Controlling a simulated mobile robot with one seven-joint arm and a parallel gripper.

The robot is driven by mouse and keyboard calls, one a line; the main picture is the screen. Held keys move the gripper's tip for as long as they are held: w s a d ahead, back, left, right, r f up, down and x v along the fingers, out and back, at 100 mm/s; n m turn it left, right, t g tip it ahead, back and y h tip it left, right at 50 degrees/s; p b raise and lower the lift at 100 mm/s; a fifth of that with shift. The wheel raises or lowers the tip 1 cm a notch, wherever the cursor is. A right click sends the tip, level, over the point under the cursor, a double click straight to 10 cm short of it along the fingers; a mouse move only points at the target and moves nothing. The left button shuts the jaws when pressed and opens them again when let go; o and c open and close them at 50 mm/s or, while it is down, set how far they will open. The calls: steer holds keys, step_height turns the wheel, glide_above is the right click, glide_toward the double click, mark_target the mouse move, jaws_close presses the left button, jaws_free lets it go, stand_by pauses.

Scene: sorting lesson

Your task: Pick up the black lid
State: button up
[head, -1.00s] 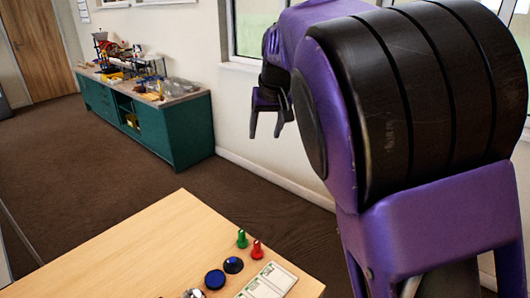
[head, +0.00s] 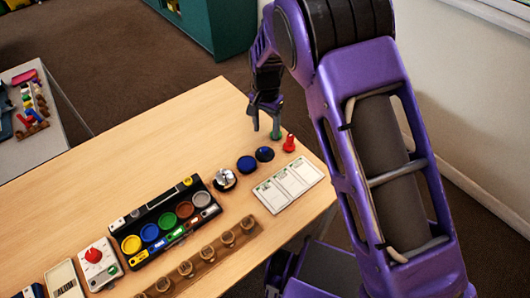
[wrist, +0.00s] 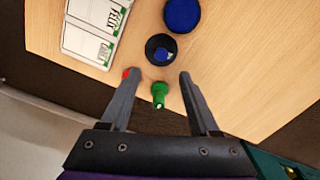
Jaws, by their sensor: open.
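The black lid (head: 265,154) is a small round dark piece on the wooden table, near the far right corner. In the wrist view the black lid (wrist: 153,43) is a black ring with blue showing inside. My gripper (head: 266,128) is open and empty, fingers pointing down above the table edge beside the lid. In the wrist view my gripper (wrist: 158,74) has the lid just beyond its fingertips, and a green peg (wrist: 158,90) shows between its fingers. A red peg (head: 289,143) stands to the right of the lid in the head view, mostly hidden in the wrist view.
A blue disc (head: 246,164) lies close to the lid, with a silver bell-like piece (head: 224,179) beyond it. A white card sheet (head: 289,185) lies nearby. A black tray (head: 167,229) of coloured discs stands further left. The table's upper left is bare.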

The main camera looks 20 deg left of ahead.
mark_target(265, 148)
step_height(265, 148, down, 8)
steer(key=shift+s+a+f, duration=0.1)
steer(key=shift+s+a, duration=0.05)
jaws_close()
stand_by(0.6)
